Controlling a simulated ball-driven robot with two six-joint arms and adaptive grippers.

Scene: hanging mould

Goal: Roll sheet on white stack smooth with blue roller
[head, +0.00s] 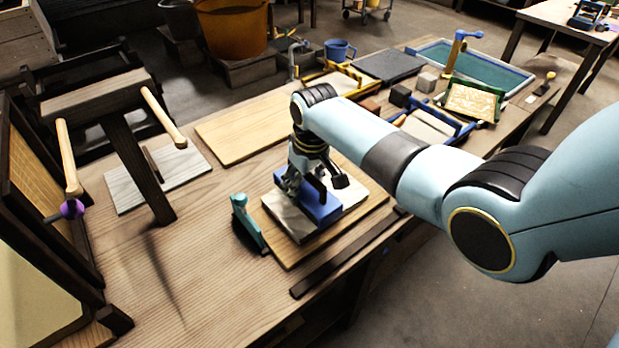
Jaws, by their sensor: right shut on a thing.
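The white stack (287,217) lies on a wooden board (375,199) near the front edge of the bench. Any sheet on top of it cannot be told apart from the stack. The blue roller (322,211) is on or just above the stack; I cannot tell whether it touches. My right gripper (313,182) points down over the stack and is shut on the blue roller. The gripper and roller hide the middle of the stack. My left gripper is not in view.
A teal brush (246,222) stands just left of the board. A dark strip (345,255) lies along the bench edge. A dark wooden stand (135,150) rises at left over a grey slab (115,193). A bare board (245,130) lies behind. Tools and trays crowd the far right.

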